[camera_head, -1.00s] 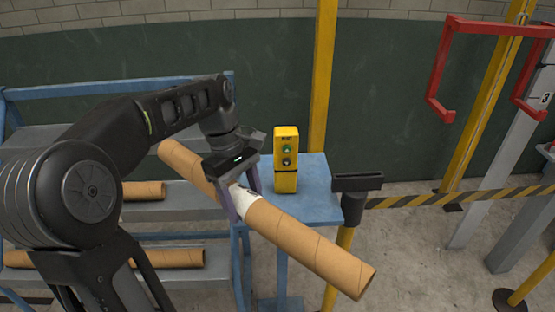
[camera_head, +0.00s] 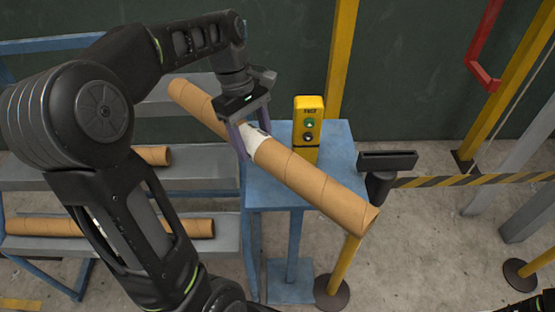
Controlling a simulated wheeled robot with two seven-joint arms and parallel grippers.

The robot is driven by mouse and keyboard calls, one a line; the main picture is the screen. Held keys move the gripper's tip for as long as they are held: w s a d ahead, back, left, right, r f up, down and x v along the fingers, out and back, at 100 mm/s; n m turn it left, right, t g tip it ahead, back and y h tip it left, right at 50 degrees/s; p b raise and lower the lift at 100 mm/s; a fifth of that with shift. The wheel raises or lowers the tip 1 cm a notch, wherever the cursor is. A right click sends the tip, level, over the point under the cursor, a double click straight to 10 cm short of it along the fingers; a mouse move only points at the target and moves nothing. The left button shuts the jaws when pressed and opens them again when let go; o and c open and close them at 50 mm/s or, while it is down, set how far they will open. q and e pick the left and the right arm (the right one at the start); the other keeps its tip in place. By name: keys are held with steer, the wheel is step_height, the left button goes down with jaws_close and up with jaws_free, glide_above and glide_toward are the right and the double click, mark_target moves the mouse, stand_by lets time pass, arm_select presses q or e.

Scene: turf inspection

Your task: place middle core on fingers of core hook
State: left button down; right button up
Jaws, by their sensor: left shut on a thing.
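A long brown cardboard core (camera_head: 310,183) with a white label (camera_head: 257,141) runs slantwise from the upper left to the lower right. My left gripper (camera_head: 242,138) is shut on this core near its middle, at the label. It holds the core in the air in front of the blue stand. The red core hook (camera_head: 483,55) is at the upper right; only part of it shows, and its other finger is out of frame.
A yellow button box (camera_head: 307,130) stands on a blue stand (camera_head: 333,155). A dark-headed yellow post (camera_head: 388,162) carries a striped barrier (camera_head: 470,180). A blue rack (camera_head: 205,170) at left holds a core (camera_head: 50,227) on a lower shelf and another above.

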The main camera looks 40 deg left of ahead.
arm_select(q)
steer(key=shift+f, duration=2.3)
steer(key=shift+f+p, duration=0.15)
steer(key=shift+p, duration=0.15)
step_height(320, 180, down, 3)
steer(key=shift+r, duration=0.1)
steer(key=shift+f, duration=0.35)
steer(key=shift+f, duration=0.1)
steer(key=shift+c, duration=2.1)
jaws_free()
